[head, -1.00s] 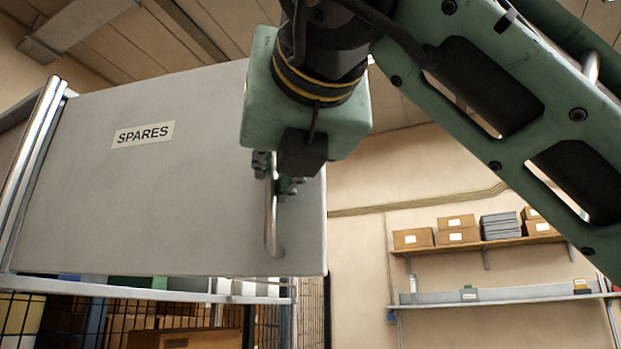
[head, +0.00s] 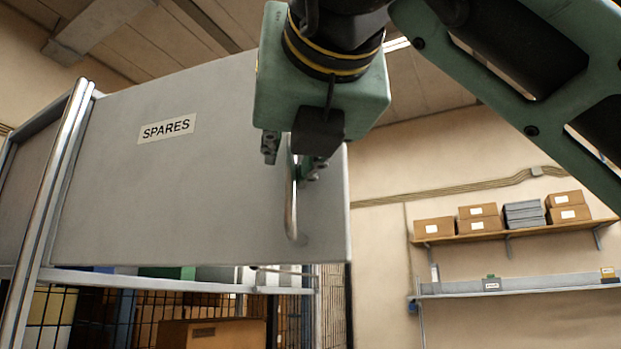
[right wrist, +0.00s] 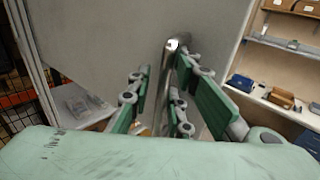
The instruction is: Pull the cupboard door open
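The grey cupboard door (head: 200,215) with a SPARES label (head: 167,128) fills the left and middle of the head view. It appears to stand ajar, with stored items showing below its lower edge. Its upright metal bar handle (head: 291,205) is near the right edge, and its end also shows in the right wrist view (right wrist: 173,45). My right gripper (head: 293,158) is open, with its fingers apart on either side of the handle. A gap shows between the left finger and the bar in the wrist view. My left gripper is not in view.
Below the door are a shelf frame (head: 150,281), wire mesh and a cardboard box (head: 212,334). A metal post (head: 55,190) stands at the door's left. On the far wall at right, a wooden shelf (head: 520,232) holds boxes, above another shelf (head: 520,290).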

